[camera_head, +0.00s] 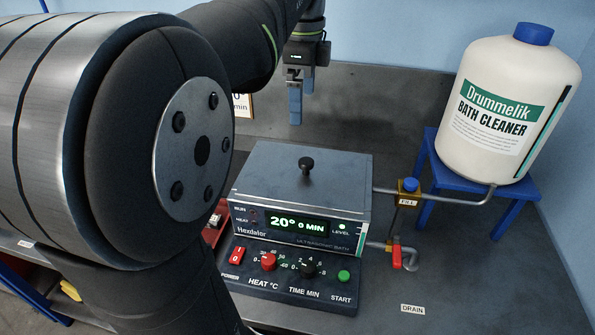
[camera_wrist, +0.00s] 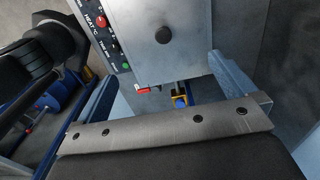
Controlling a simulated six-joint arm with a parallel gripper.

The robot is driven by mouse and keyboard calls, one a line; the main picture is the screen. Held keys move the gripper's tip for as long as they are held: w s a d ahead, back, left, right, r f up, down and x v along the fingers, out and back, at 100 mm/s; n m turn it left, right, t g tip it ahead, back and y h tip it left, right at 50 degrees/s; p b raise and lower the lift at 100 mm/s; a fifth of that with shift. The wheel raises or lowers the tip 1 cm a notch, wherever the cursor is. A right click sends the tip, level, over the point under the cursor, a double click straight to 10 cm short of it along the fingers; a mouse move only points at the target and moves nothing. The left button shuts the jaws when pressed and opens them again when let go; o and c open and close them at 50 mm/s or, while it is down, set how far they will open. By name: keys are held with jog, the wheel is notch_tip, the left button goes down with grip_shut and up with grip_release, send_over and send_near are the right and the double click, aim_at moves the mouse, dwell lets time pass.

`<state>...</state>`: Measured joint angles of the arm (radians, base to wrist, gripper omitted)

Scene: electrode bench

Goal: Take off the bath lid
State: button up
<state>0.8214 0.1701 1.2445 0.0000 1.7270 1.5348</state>
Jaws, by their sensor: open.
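The ultrasonic bath (camera_head: 300,228) is a grey metal box on the dark bench, with a lit display reading 20° and 0 MIN. Its flat grey lid (camera_head: 270,172) is on top, with a black round knob (camera_head: 306,163) at the middle. The lid (camera_wrist: 185,15) and its knob (camera_wrist: 163,35) also show in the wrist view. My gripper (camera_head: 295,118) is behind the bath and above the bench, apart from the lid. Its blue fingers overlap in the head view. In the wrist view my gripper (camera_wrist: 164,68) has its fingers wide apart with nothing between them.
A white bath cleaner jug (camera_head: 505,110) stands on a blue stand (camera_head: 515,195) at right. A pipe with a fill valve (camera_head: 408,190) joins it to the bath. A red-handled drain tap (camera_head: 397,262) sticks out right. The control panel (camera_head: 290,272) is in front. The right front bench is clear.

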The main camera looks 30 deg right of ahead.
jog(key=c, duration=1)
jog(key=shift+o, duration=0.2)
jog(key=n, duration=0.9)
send_over(306, 161)
jog(key=f, duration=1.1)
jog(key=shift+s, duration=0.3)
jog(key=shift+w+f, duration=0.2)
jog(key=shift+f, duration=1.15)
jog(key=shift+w+f, duration=0.15)
jog(key=shift+f, duration=1.2)
